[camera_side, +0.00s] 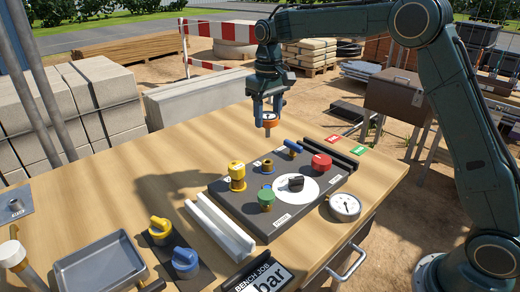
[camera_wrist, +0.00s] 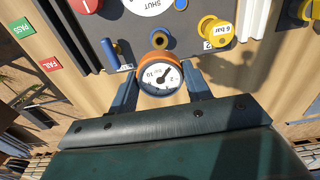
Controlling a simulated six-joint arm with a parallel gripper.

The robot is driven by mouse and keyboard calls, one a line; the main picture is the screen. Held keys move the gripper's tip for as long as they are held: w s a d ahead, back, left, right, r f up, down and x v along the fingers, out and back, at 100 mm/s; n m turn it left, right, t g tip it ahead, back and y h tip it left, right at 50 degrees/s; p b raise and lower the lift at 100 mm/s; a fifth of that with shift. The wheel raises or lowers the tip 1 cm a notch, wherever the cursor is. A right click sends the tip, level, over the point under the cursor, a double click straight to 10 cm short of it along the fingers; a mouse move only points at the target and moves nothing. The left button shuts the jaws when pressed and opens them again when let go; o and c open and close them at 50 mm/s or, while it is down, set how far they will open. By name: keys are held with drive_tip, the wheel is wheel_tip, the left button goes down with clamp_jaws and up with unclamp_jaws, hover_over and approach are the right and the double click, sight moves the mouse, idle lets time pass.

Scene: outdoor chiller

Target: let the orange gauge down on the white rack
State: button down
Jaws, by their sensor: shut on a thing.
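My gripper (camera_side: 267,108) is shut on the orange gauge (camera_side: 271,123), a round gauge with an orange rim and a stem pointing down. I hold it in the air over the far part of the table, behind the dark panel. In the wrist view the gauge (camera_wrist: 160,76) sits between the two fingers, its white dial facing the camera. The white rack (camera_side: 219,228) is a long white channel on the table along the left side of the panel, well apart from the gauge. It appears empty in the side view.
The dark panel (camera_side: 225,191) carries yellow, green, blue and red fittings. A white-faced gauge (camera_side: 344,206) lies to its right. Yellow (camera_side: 160,230) and blue (camera_side: 185,262) knobs and a grey tray (camera_side: 100,272) stand front left. The back-left tabletop is clear.

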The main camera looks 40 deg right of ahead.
drive_tip(key=a+n, duration=0.6)
drive_tip(key=a, duration=1.6)
drive_tip(key=shift+f, duration=2.25)
drive_tip(key=shift+f, duration=2.5)
drive_tip(key=shift+f, duration=0.45)
drive_tip(key=shift+f, duration=1)
drive_tip(key=shift+f, duration=1.1)
